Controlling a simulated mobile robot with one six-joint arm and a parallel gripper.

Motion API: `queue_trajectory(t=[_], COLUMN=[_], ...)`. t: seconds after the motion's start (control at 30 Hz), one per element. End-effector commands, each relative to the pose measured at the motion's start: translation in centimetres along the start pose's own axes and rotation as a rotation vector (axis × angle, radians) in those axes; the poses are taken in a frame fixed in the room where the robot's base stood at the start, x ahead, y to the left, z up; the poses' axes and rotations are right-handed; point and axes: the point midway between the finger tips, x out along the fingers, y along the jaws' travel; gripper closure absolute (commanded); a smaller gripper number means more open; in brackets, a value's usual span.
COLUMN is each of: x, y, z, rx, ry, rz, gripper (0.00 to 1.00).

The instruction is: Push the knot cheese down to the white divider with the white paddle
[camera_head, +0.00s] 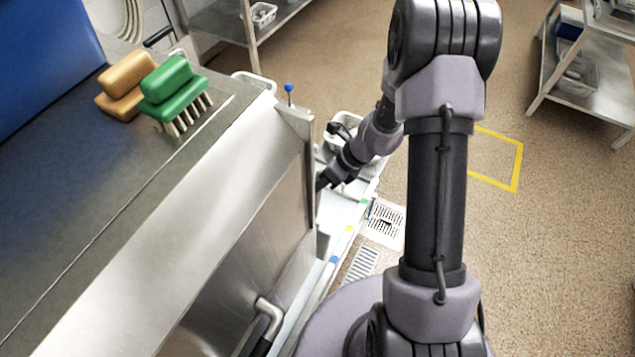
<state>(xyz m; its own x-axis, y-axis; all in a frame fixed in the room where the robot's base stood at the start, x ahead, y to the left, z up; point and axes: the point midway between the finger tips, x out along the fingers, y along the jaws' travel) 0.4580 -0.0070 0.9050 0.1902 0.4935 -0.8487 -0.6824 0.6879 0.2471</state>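My arm reaches down past the end of the steel cabinet. My gripper (323,182) is at the cabinet's right edge, above a pale ledge (343,240) with coloured marks. Its fingertips are mostly hidden by the steel panel, so I cannot tell whether it is open or shut. I cannot make out the knot cheese or the white paddle. A small pale upright piece (322,244) stands at the panel's lower edge; I cannot tell whether it is the white divider.
A grey basket (340,147) is partly behind my forearm. Green (175,90) and tan (125,80) brushes sit on the cabinet top (60,220). A floor drain (385,222) lies right of the ledge. A steel shelf (590,100) stands at right. Open floor lies between.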

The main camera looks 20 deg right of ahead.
Motion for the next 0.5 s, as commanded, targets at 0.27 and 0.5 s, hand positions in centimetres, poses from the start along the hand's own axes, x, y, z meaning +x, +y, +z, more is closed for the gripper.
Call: queue_trajectory(t=[0.27, 0.5], x=[2.3, 4.0], y=[-0.7, -1.2], z=[-1.2, -2.2], rx=[0.000, 0.000], ry=[0.000, 0.000], rz=[0.000, 0.000], gripper=[1.00, 1.00])
